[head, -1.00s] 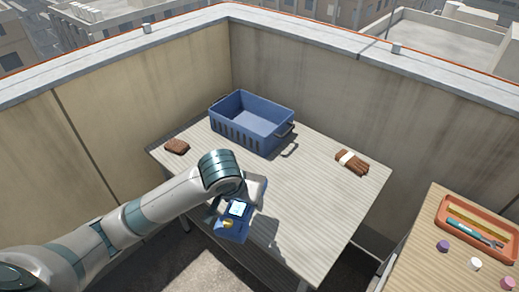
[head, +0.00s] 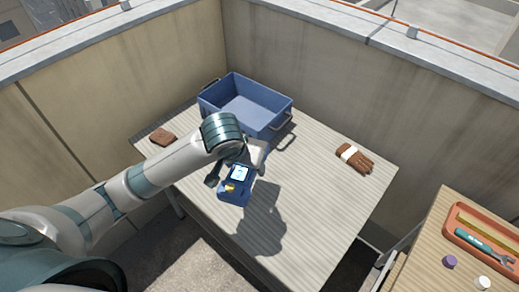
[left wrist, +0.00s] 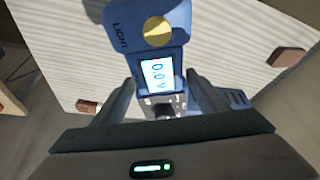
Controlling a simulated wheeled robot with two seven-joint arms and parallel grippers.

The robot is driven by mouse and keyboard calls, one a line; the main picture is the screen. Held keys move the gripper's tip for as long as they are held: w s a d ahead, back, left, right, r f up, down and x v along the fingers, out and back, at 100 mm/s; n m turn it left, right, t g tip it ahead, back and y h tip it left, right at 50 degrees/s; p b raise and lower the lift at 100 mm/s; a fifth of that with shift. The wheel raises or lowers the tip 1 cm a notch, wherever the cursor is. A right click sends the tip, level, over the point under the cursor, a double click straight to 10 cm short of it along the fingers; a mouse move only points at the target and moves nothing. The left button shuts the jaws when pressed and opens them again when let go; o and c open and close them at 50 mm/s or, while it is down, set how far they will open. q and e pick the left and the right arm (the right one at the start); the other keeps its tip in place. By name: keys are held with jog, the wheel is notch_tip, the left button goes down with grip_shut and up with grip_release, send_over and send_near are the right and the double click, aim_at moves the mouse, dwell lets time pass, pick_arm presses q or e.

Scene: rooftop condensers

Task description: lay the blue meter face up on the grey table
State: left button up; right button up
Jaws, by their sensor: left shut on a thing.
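The grey table (head: 325,195) is below. The meter's shadow falls on the tabletop apart from it, so it appears held above the surface. My right gripper is not in view.
A blue crate (head: 278,120) stands at the table's back corner. A brown block (head: 162,137) lies at the left edge and brown gloves (head: 355,157) at the right. A side bench (head: 425,250) holds an orange tray (head: 452,224). The table's middle and front are clear.

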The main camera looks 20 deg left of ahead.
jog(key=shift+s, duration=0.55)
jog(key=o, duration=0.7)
pick_arm(q)
jog(key=shift+d, duration=0.15)
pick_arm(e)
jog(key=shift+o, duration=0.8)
pick_arm(q)
jog(key=shift+w+d+f+m+h, duration=0.1)
jog(key=shift+d+f+m+h, duration=0.2)
jog(key=shift+d+m, duration=0.3)
jog(key=d+f+m+g+h, duration=0.1)
jog(key=d+f+m+g, duration=0.1)
jog(key=d+m, duration=0.8)
jog(key=d+f+m+g+h+p, duration=0.1)
jog(key=d+m+g, duration=0.3)
jog(key=d+m, duration=0.6)
jog(key=shift+f+m+h, duration=0.4)
jog(key=shift+m+h, duration=0.3)
jog(key=shift+h, duration=0.1)
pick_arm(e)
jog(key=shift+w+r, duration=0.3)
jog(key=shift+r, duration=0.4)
pick_arm(q)
jog(key=shift+w+d, duration=0.1)
